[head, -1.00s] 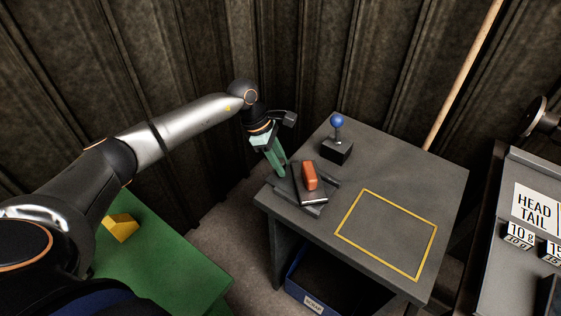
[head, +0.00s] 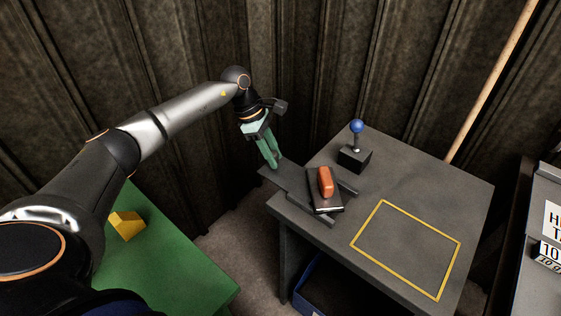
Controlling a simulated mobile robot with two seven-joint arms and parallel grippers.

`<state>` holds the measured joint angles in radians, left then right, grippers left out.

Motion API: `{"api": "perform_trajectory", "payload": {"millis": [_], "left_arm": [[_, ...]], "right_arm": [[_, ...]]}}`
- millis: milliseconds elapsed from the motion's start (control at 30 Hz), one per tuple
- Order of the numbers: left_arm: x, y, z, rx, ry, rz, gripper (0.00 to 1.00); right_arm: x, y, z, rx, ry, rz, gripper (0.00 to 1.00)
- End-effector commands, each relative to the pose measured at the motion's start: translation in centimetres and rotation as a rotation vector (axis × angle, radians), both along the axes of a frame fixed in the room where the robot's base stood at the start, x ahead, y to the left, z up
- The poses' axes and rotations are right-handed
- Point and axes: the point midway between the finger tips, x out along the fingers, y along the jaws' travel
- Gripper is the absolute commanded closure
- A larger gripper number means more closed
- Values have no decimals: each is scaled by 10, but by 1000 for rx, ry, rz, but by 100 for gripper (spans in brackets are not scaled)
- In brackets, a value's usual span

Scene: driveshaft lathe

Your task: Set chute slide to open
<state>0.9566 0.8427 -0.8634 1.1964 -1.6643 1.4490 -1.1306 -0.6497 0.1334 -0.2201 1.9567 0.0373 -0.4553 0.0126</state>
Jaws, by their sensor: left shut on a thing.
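The chute slide, which I take to be the flat dark grey plate (head: 287,178), sticks out past the left edge of the grey table, between two low rails. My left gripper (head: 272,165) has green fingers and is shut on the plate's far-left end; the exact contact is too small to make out. A black block with an orange grip (head: 326,182) sits at the table end of the plate, on or over the rails. My right gripper is out of view.
A black box with a blue-knobbed lever (head: 356,127) stands behind the rails. A yellow-outlined area (head: 405,285) on the grey table (head: 455,195) is empty. A blue bin (head: 312,284) is below. A yellow block (head: 126,226) lies on a green surface (head: 175,265) at left.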

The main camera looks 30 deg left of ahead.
Motion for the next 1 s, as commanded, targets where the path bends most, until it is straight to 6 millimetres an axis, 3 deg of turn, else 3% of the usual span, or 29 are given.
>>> {"api": "perform_trajectory", "payload": {"millis": [167,200,433,767,1000], "left_arm": [[0,0,1,0,-1,1,100],[0,0,1,0,-1,1,65],[0,-1,0,-1,0,0,39],[0,1,4,0,-1,0,38],[-3,16,40,0,-6,2,38]], "right_arm": [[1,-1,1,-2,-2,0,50],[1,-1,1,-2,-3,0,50],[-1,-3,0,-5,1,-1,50],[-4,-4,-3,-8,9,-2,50],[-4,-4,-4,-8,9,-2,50]]}}
